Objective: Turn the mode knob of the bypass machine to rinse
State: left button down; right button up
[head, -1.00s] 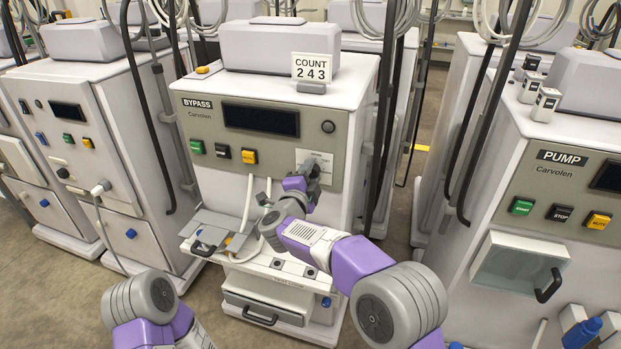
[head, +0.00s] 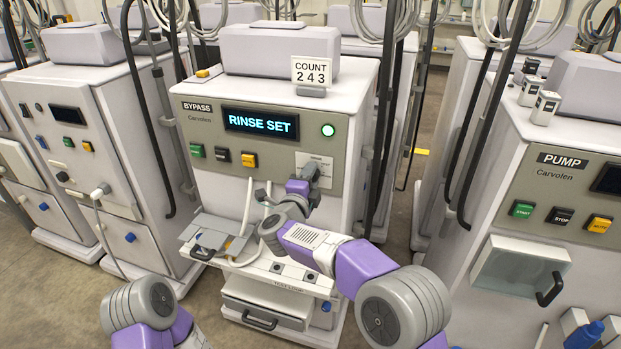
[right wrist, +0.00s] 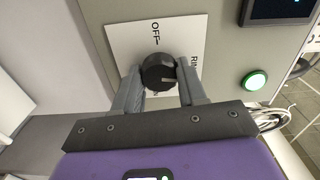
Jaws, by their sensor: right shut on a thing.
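The bypass machine (head: 270,180) stands in the middle of the head view. Its display (head: 261,122) is lit and reads RINSE SET, and the round lamp (head: 328,130) beside it glows green. My right gripper (head: 311,172) is at the machine's front panel and hides the knob in the head view. In the right wrist view, the black mode knob (right wrist: 158,73) sits on a white label plate (right wrist: 124,42) with OFF and a partly hidden word starting RI. My right gripper's fingers close on it from both sides. My left gripper is not in view; only parts of my left arm show.
The pump machine (head: 562,192) stands close on the right, and another machine (head: 75,150) on the left. A COUNT 243 sign (head: 311,70) stands on top of the bypass machine. Hoses and dark poles run between the machines.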

jog(key=o, duration=1.1)
jog(key=shift+c, duration=0.2)
jog(key=shift+s, duration=0.1)
jog(key=p+v, duration=0.1)
jog(key=v, duration=0.6)
jog(key=shift+s, duration=0.15)
jog(key=shift+a, duration=0.1)
